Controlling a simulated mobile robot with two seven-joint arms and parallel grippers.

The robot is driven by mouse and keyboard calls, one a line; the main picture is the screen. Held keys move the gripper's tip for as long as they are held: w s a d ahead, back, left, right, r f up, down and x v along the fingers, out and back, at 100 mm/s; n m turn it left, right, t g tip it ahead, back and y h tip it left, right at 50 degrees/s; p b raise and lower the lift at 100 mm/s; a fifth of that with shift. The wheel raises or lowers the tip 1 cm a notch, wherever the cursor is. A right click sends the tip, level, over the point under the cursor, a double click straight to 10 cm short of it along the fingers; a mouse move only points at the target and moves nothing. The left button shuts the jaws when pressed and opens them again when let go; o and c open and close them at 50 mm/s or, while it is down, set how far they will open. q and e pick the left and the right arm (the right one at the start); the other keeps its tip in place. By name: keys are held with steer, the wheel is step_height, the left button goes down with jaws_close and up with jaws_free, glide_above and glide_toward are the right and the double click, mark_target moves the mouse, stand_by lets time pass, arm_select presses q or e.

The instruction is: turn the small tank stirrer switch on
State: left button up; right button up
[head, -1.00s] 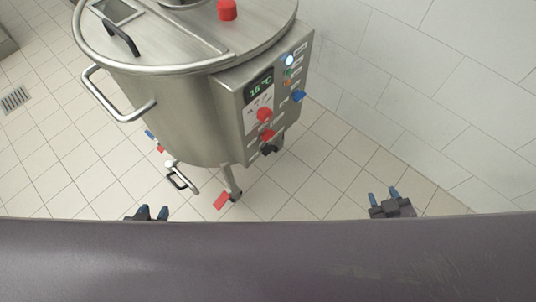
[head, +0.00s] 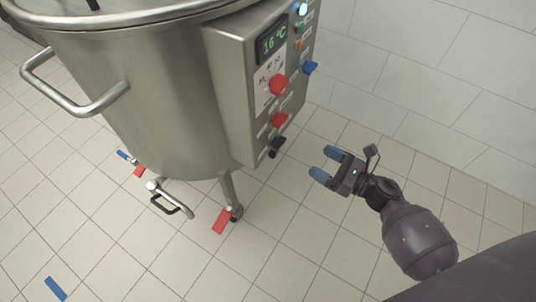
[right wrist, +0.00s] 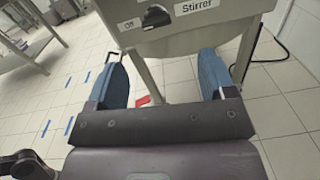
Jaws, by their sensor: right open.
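The small steel tank (head: 150,95) stands at upper left in the head view, with a control box (head: 228,85) on its right side. The stirrer switch, a black knob (head: 277,146), is lowest on the box. My right gripper (head: 325,163) is open and empty, right of and apart from the knob. In the right wrist view its blue fingers (right wrist: 160,62) are spread below the knob. My left gripper is out of view.
Above the switch are a red switch (head: 280,119), a red knob (head: 279,85), a blue knob (head: 310,67) and a display (head: 271,44) reading 16 °C. A tank leg (head: 229,192) and a drain valve (head: 170,197) are below. Tiled floor is clear around my right gripper.

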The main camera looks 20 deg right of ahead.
mark_target(279, 143)
arm_select(q)
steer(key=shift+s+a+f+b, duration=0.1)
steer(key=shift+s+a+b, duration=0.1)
steer(key=shift+b, duration=0.3)
arm_select(e)
steer(key=w+a+n, duration=0.1)
steer(key=w+a, duration=0.6)
steer(key=w, duration=0.2)
steer(key=shift+a+f, duration=0.2)
steer(key=shift+f, duration=0.1)
steer(key=shift+c, duration=0.2)
steer(key=shift+s, duration=0.1)
steer(key=c, duration=0.9)
